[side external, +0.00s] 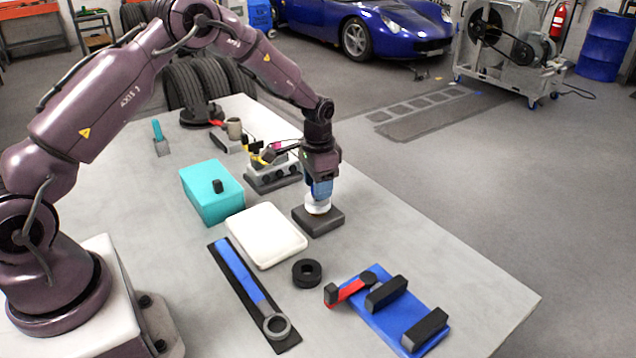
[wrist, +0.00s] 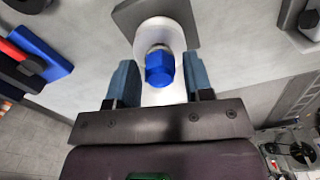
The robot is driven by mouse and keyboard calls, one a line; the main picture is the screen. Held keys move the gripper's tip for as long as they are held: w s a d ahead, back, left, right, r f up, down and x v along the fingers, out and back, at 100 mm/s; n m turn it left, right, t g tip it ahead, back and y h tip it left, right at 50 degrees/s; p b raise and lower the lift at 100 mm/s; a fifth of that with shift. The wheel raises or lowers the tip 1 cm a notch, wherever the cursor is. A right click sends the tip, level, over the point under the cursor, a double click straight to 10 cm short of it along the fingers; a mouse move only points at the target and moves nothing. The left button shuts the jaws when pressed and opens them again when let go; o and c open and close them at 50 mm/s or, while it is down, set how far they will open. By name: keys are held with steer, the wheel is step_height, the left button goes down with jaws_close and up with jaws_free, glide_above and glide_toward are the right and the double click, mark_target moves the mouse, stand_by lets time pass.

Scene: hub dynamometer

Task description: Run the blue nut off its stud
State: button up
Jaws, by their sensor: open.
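The blue nut (wrist: 160,68) is a hex shape in the middle of the wrist view, in front of a round white hub (wrist: 160,35). The hub also shows in the side view (side external: 317,207), standing on a dark square base (side external: 318,221). My gripper (wrist: 159,64) is open, with one blue finger on each side of the nut and a visible gap to both. In the side view my gripper (side external: 320,190) points down just over the hub, and its fingers hide the nut there. The stud cannot be made out.
A white tray (side external: 266,235) and a teal box (side external: 212,192) stand left of the base. A black ring (side external: 307,273), a blue fixture with black blocks (side external: 405,318) and a black strip (side external: 240,290) lie nearer. A knobbed block (side external: 272,177) stands behind. The table's right side is clear.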

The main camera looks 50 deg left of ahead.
steer(key=m, duration=1.5)
steer(key=c, duration=0.9)
steer(key=shift+s+n, duration=0.1)
steer(key=shift+n, duration=0.3)
jaws_close()
steer(key=shift+r, duration=3)
